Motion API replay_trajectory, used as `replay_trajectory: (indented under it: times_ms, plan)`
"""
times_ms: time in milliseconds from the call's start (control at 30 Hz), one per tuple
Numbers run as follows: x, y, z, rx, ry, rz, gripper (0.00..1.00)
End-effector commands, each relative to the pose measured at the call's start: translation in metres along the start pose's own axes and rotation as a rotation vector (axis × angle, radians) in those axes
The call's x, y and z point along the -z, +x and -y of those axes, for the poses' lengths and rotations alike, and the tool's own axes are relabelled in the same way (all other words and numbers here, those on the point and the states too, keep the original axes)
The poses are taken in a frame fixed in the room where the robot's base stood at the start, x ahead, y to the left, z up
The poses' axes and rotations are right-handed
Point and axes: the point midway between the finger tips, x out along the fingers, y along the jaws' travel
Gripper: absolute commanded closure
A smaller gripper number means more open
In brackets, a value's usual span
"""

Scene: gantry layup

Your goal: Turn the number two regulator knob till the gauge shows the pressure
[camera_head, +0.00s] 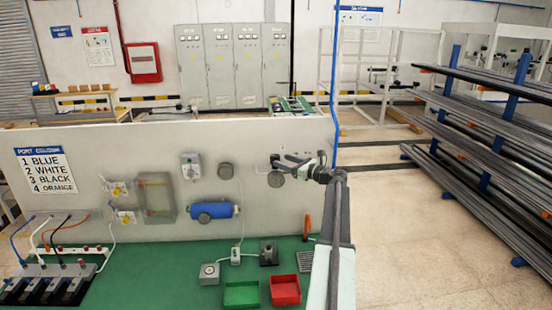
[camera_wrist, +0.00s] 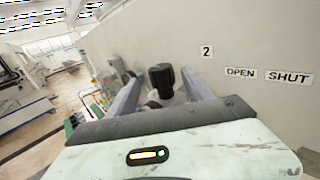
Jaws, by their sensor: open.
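In the wrist view a black knob (camera_wrist: 161,76) stands out from the panel on a paler stem, with a "2" label (camera_wrist: 206,51) on the wall to its right. My gripper (camera_wrist: 160,86) is open, its two grey fingers on either side of the knob; I cannot tell whether they touch it. In the head view my gripper (camera_head: 284,161) is at the right part of the grey panel (camera_head: 120,135). The knob cannot be made out there.
Labels OPEN (camera_wrist: 240,72) and SHUT (camera_wrist: 288,77) are on the wall. A green tray (camera_head: 241,294) and red tray (camera_head: 285,290) sit on the green bench. A pipe rack (camera_head: 470,135) stands right.

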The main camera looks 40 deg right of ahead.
Motion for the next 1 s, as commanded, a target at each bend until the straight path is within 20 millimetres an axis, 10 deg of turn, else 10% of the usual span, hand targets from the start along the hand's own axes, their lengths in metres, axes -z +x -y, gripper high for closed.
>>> replay_trajectory:
  times_ms: [267,533,767,1000]
  plan:
    - [0.000,0.047,0.004,0.003,-0.001,0.000,0.41]
    - [0.000,0.052,0.005,0.006,-0.001,-0.001,0.41]
    - [0.000,0.051,0.005,0.007,-0.001,-0.001,0.99]
    - [0.000,0.048,0.006,0.025,-0.001,-0.001,1.00]
